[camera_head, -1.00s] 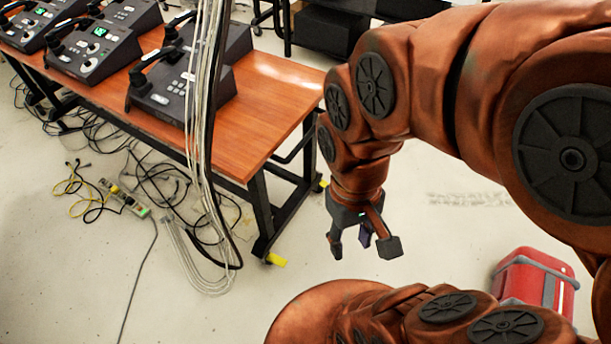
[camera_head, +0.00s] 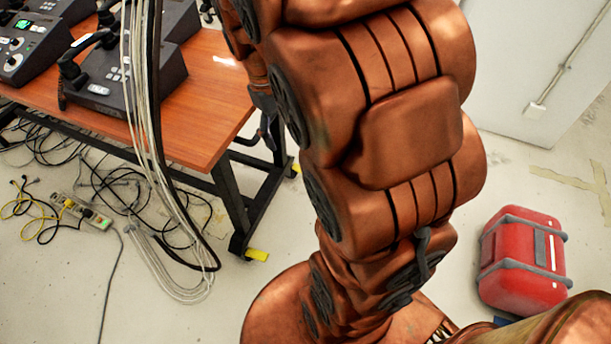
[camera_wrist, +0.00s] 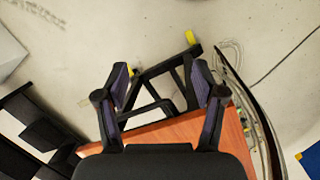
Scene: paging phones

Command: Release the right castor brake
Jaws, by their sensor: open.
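The orange-topped table (camera_head: 200,125) has a black leg frame (camera_head: 232,200) at its right end. A yellow castor brake tab (camera_head: 257,255) shows at the near foot, and another yellow tab (camera_head: 296,168) shows at the far foot. In the wrist view, one yellow tab (camera_wrist: 193,38) is beyond the fingers at upper right, and the other (camera_wrist: 131,71) is by the left fingertip in the picture. My gripper (camera_wrist: 160,72) is open and empty, above the table's end, with the leg frame seen between its fingers. In the head view my arm hides most of it.
Black desk phones (camera_head: 120,60) stand on the table. A bundle of hanging cables (camera_head: 150,130) drops to the floor, where loose wires and a power strip (camera_head: 85,212) lie. A red case (camera_head: 522,260) stands at right. The floor in front of the table's right end is clear.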

